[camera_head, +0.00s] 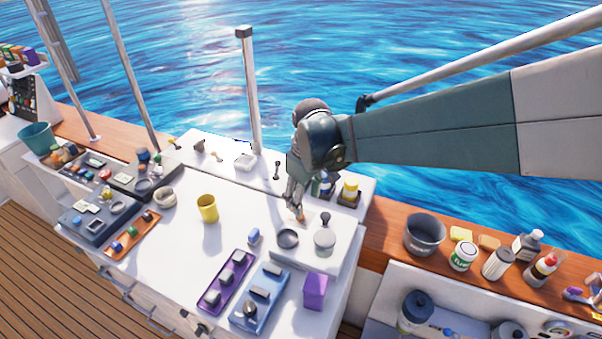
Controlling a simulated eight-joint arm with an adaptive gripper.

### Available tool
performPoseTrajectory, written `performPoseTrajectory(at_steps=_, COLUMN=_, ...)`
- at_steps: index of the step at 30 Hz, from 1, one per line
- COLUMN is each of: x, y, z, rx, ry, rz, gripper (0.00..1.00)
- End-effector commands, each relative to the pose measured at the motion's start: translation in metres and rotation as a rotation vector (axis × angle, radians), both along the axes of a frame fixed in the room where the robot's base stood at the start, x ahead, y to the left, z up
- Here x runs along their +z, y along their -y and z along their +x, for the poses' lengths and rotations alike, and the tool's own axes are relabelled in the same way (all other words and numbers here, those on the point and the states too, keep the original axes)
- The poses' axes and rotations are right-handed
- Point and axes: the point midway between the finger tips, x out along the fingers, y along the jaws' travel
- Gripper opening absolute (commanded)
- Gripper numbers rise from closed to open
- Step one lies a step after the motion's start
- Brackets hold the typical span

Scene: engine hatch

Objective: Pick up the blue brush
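I cannot pick out a blue brush with certainty. A small blue object (253,236) sits on the white hatch top, left of the dark round dish; it is too small to tell whether it is a brush. My gripper (298,212) points down over the raised white panel at the back right of the hatch top, to the right of and behind that blue object. A small brownish thing (301,218) shows at its fingertips. I cannot tell whether the fingers touch it or how far apart they are.
A yellow cup (208,208) stands mid-surface. A purple tray (226,281), a blue tray (260,298) and a purple box (315,290) lie in front. A dark dish (288,239) and a grey round item (324,240) are near my gripper. The surface around the cup is clear.

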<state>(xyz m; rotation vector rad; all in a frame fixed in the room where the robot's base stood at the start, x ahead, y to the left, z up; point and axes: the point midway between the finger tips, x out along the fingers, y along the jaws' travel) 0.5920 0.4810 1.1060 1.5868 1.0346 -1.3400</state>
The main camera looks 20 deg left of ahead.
Motion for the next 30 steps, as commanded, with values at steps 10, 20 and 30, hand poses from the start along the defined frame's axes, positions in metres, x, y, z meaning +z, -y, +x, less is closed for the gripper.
performPoseTrajectory(at_steps=10, x=-0.053, y=-0.089, z=-0.023, rx=0.178, ry=-0.044, rz=-0.053, gripper=0.49)
performPoseTrajectory(at_steps=20, x=-0.100, y=-0.152, z=-0.053, rx=0.318, ry=-0.080, rz=-0.097, gripper=0.49)
performPoseTrajectory(at_steps=30, x=-0.112, y=-0.166, z=-0.061, rx=0.352, ry=-0.089, rz=-0.108, gripper=0.49)
